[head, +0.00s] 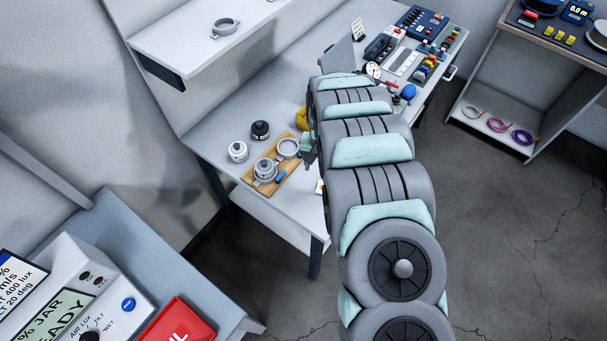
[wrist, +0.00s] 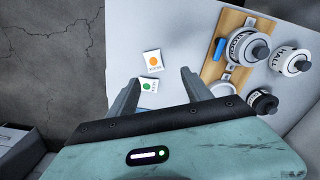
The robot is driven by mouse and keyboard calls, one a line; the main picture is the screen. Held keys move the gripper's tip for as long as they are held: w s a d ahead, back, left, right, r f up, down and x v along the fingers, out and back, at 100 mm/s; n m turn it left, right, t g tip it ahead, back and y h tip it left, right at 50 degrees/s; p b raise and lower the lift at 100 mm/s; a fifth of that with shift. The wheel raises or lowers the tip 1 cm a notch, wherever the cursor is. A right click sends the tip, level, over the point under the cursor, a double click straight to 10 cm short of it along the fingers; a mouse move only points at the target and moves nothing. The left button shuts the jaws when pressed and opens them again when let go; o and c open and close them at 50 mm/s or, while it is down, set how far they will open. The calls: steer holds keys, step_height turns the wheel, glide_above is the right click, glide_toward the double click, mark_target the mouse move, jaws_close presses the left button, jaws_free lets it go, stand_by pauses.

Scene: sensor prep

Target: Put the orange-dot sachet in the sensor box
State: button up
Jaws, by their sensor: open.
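The orange-dot sachet (wrist: 152,61) is a small white packet lying flat on the light worktop in the wrist view. A green-dot sachet (wrist: 148,85) lies just below it in the picture, close beside it. My gripper (wrist: 159,76) is open and empty, its fingers pointing toward the sachets, with the orange-dot one a little beyond the fingertips. In the head view, a white sachet corner (head: 320,187) shows beside my arm, which hides most of my gripper. I cannot tell for sure which container is the sensor box; a grey round labelled housing (wrist: 241,46) stands on a wooden board.
The wooden board (head: 255,181) also carries an open grey ring-shaped part (head: 288,148) and a blue piece (head: 281,177). A white housing (head: 238,151) and a black one (head: 260,130) stand beside the board. Instruments (head: 404,62) crowd the worktop's far end.

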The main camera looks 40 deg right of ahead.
glide_above(322, 188)
steer(key=f, duration=0.5)
steer(key=shift+w+a+f, duration=0.1)
steer(key=shift+a+f, duration=0.2)
steer(key=shift+f, duration=0.05)
steer(key=shift+w+d+f, duration=0.1)
steer(key=shift+d+f, duration=0.05)
steer(key=shift+f, duration=0.1)
steer(key=shift+s+d+f+p, duration=0.1)
steer(key=shift+s+f+p, duration=0.05)
steer(key=shift+f, duration=0.5)
steer(key=shift+s+f+p, duration=0.1)
steer(key=shift+f+p, duration=0.05)
steer(key=shift+f, duration=0.45)
steer(key=shift+w+f, duration=0.1)
steer(key=shift+f, duration=1)
